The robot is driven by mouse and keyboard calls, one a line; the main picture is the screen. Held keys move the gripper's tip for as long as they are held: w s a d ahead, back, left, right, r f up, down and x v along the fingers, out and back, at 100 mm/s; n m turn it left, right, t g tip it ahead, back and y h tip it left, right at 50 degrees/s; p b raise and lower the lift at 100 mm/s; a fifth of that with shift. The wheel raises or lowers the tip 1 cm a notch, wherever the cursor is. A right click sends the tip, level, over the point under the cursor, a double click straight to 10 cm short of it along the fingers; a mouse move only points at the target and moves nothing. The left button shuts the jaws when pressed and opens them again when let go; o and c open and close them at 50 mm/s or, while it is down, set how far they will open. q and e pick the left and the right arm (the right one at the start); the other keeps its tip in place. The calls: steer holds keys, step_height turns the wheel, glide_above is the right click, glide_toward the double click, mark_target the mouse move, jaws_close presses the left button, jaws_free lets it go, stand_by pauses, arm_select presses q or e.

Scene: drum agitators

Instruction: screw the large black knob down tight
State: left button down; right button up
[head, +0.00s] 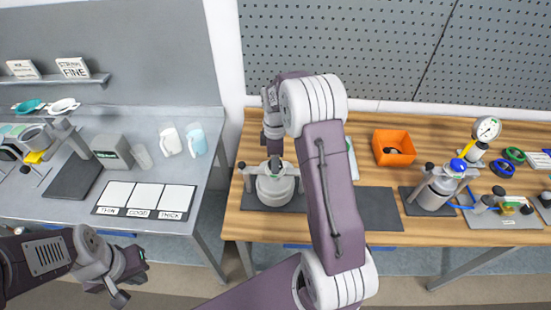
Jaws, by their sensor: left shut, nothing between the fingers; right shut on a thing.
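A light grey metal pot (274,190) stands on a dark mat on the wooden bench, left of my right arm. A black knob (274,166) rises from the middle of its lid. My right gripper (272,152) points straight down over the pot and is shut on the knob, though its fingertips are small and partly hidden here. My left gripper (132,281) is shut and empty at the lower left, in front of the grey table and away from the pot.
An orange bin (394,147) stands right of my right arm. The grey table (207,178) at left holds cups and a labelled panel (145,199). A pegboard backs the bench.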

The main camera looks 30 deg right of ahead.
steer(key=m+p, duration=0.1)
steer(key=m, duration=0.4)
steer(key=shift+r+m, duration=0.1)
steer(key=shift+m, duration=0.2)
steer(key=shift+w+m+p, duration=0.1)
steer(key=shift+m+p, duration=0.4)
steer(key=shift+m, duration=1.7)
steer(key=o, duration=1.3)
steer(key=shift+o, duration=0.5)
step_height(320, 180, up, 9)
steer(key=b, duration=0.1)
steer(key=shift+b, duration=0.4)
